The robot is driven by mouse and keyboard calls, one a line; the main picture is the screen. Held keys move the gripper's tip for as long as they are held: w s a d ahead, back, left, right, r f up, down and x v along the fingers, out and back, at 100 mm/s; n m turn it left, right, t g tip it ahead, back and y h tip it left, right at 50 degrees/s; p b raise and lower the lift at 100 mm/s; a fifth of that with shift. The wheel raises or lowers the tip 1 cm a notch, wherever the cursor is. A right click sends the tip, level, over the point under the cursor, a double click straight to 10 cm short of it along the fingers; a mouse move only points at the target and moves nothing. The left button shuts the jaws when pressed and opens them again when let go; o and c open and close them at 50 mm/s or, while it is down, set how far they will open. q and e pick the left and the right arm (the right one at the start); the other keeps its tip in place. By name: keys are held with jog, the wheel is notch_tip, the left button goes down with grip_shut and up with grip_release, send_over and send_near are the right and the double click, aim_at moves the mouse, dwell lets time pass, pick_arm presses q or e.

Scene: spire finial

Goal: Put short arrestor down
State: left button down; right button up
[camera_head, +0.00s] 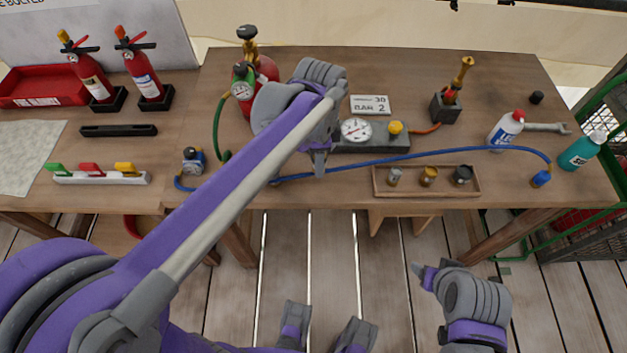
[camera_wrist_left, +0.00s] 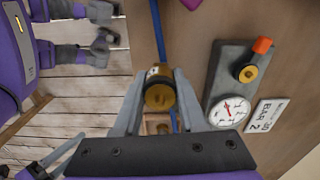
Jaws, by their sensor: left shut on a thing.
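My left gripper (camera_head: 320,160) hangs over the front part of the table, left of the wooden tray and near the blue hose. In the left wrist view my left gripper (camera_wrist_left: 158,100) is shut on a short brass cylinder, the short arrestor (camera_wrist_left: 159,97). It has a round brass end and a darker band with pale marks behind it. In the head view the arrestor is hidden by the gripper. Whether it touches the table is unclear. My right gripper (camera_head: 424,276) is low at the right, in front of the table; its jaw state is unclear.
The wooden tray (camera_head: 425,194) holds three small fittings. A gauge block (camera_head: 372,142) stands behind my left gripper, and a blue hose (camera_head: 420,158) crosses the table. A red cylinder (camera_head: 267,72) and green hose stand left; bottles stand right.

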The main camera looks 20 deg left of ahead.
aim_at(318, 183)
pick_arm(q)
notch_tip(318, 183, down, 2)
jog(key=shift+w+f, duration=0.15)
jog(key=shift+f, duration=0.1)
jog(key=shift+f+b, duration=0.35)
jog(key=shift+f, duration=1.65)
jog(key=shift+f, duration=0.1)
jog(key=shift+c, duration=2.4)
grip_release()
